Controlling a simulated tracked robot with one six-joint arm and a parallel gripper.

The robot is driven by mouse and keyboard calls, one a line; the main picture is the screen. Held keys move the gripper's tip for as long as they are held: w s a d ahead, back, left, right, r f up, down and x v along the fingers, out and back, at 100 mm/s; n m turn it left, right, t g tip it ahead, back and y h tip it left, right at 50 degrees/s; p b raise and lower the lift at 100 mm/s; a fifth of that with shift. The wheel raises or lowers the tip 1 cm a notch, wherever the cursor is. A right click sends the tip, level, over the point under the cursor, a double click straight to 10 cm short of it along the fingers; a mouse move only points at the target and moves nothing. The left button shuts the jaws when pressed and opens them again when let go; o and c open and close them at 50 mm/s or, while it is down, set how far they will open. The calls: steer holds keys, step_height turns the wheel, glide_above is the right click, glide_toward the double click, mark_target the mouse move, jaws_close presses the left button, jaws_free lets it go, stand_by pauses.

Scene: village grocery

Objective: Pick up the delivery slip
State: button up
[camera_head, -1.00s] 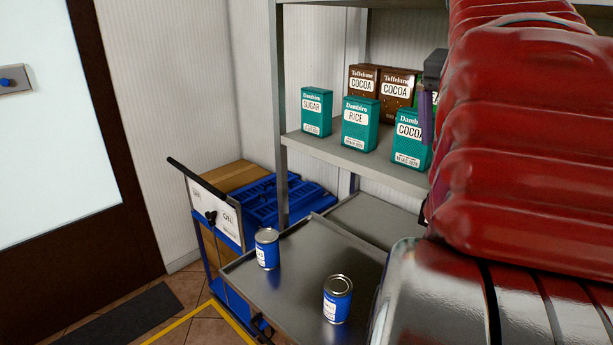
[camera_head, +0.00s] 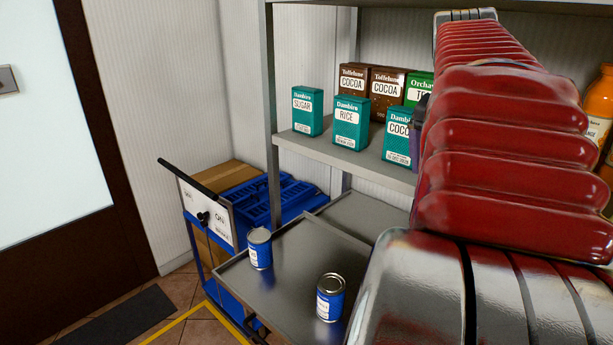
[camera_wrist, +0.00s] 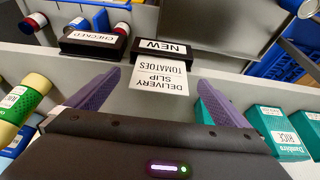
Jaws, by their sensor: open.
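The delivery slip (camera_wrist: 160,82) is a white card printed "DELIVERY SLIP TOMATOES", seen upside down in the wrist view. It sits at a black holder labelled "NEW" (camera_wrist: 161,48) on the grey shelf edge. My gripper (camera_wrist: 154,90) is open, with one purple finger on each side of the slip in the picture. I cannot tell how far the fingers are from it in depth. In the head view my red arm hides the slip, and only a bit of my gripper shows beside the cocoa box.
A second black holder labelled "CHECKED" (camera_wrist: 93,39) stands beside the first. Teal boxes of rice (camera_head: 350,124) and sugar (camera_head: 307,111) stand on the shelf. Two blue cans (camera_head: 330,297) stand on a metal tray (camera_head: 290,285). A blue cart (camera_head: 270,200) is behind.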

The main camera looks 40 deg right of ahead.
steer(key=x, duration=0.5)
steer(key=shift+w+d, duration=0.1)
steer(key=shift+d, duration=0.1)
steer(key=shift+c, duration=0.3)
steer(key=c, duration=1)
